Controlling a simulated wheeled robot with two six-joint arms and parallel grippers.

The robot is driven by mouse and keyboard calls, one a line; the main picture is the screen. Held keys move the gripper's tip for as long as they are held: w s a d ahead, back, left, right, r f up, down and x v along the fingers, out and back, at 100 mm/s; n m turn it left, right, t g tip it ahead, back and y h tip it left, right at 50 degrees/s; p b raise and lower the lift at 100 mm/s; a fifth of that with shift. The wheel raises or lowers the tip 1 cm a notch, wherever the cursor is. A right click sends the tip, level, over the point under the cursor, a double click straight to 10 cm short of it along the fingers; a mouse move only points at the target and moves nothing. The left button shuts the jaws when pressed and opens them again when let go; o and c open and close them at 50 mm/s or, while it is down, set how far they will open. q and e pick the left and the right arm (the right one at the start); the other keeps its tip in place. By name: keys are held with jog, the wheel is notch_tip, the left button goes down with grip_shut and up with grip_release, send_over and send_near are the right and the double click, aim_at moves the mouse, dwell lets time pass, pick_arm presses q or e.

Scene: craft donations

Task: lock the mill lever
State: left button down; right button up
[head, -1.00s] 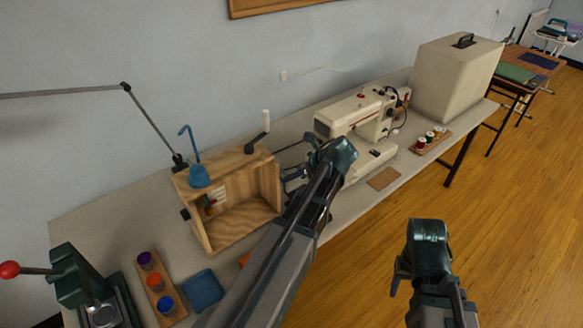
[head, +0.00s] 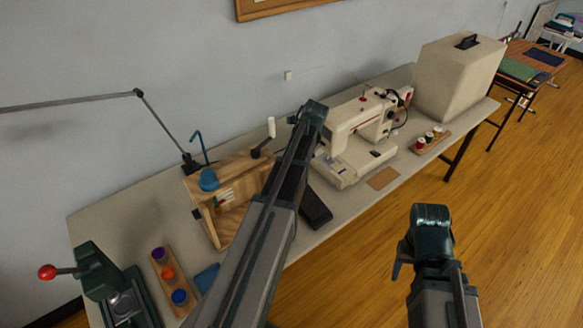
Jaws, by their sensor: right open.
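A wooden open-fronted box (head: 221,199) stands on the table left of centre, with a blue funnel-like cup (head: 208,180) on it. A dark lever with a white grip (head: 271,127) rises from its top right. I take this for the mill lever; the frames do not confirm it or show any lock clearly. My left arm crosses in front of the box's right side. Its wrist end is right of the white grip, apart from it in the picture, and its fingers are hidden. My right gripper (head: 405,268) hangs open and empty at lower right, over the floor.
A green press (head: 98,270) with a red-knobbed lever stands at the left, beside a wooden strip of coloured pots (head: 186,309). A sewing machine (head: 350,140) and beige case (head: 459,80) are to the right. A dark flat object (head: 316,207) lies near the front edge.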

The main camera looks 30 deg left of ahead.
pick_arm(q)
jog(key=shift+a, duration=0.1)
jog(key=c, duration=0.7)
grip_release()
jog(key=p+v, duration=1.3)
jog(key=v, duration=0.1)
jog(key=shift+f, duration=0.1)
